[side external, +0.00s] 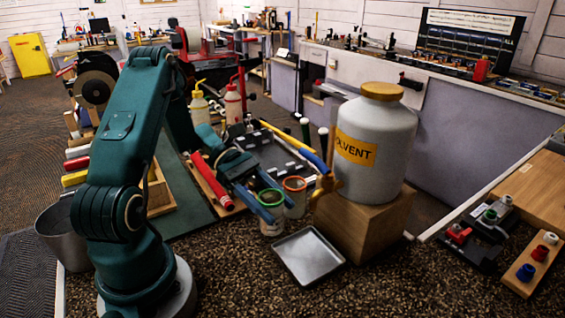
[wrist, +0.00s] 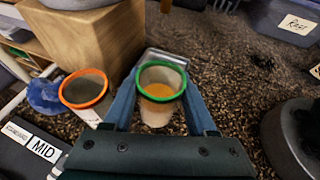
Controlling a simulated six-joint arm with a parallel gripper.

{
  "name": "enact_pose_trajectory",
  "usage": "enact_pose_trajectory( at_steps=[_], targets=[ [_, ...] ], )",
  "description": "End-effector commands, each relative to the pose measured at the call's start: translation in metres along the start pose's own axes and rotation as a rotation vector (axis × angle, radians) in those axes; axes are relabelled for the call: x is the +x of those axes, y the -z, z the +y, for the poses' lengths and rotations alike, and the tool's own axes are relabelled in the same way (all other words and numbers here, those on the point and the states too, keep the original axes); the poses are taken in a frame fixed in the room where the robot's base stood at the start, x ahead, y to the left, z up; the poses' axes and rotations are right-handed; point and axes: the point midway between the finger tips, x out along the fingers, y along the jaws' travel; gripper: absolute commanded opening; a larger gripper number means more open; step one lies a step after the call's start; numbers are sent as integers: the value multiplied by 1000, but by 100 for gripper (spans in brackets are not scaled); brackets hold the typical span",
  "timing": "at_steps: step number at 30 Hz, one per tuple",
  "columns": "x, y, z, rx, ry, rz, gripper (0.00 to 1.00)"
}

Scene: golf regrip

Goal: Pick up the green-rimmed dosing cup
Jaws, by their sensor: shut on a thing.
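The green-rimmed dosing cup (wrist: 157,108) is upright between the two blue fingers of my gripper (wrist: 161,112) in the wrist view. The fingers touch its sides, and I see orange inside it. In the side view the cup (side external: 271,220) stands left of the metal tray, with my gripper (side external: 268,207) shut on it from the left. I cannot tell whether its base is clear of the surface. An orange-rimmed cup (side external: 295,195) stands close beside it, at the left in the wrist view (wrist: 85,92).
A white solvent jug (side external: 388,140) with a tap sits on a wooden block (side external: 362,222) just right of the cups. A shallow metal tray (side external: 309,257) lies in front. A grey bucket (side external: 62,236) stands at left.

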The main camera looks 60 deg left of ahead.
Motion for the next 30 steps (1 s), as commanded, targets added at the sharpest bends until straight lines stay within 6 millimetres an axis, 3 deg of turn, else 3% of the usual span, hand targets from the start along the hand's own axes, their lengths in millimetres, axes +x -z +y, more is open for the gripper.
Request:
enact_pose_trajectory(
  at_steps=[7,24,30],
  targets=[
    [-35,15,0,-2,-4,2,0],
    [-75,-89,0,4,-1,6,0],
    [-84,-110,0,1,0,3,0]
  ],
)
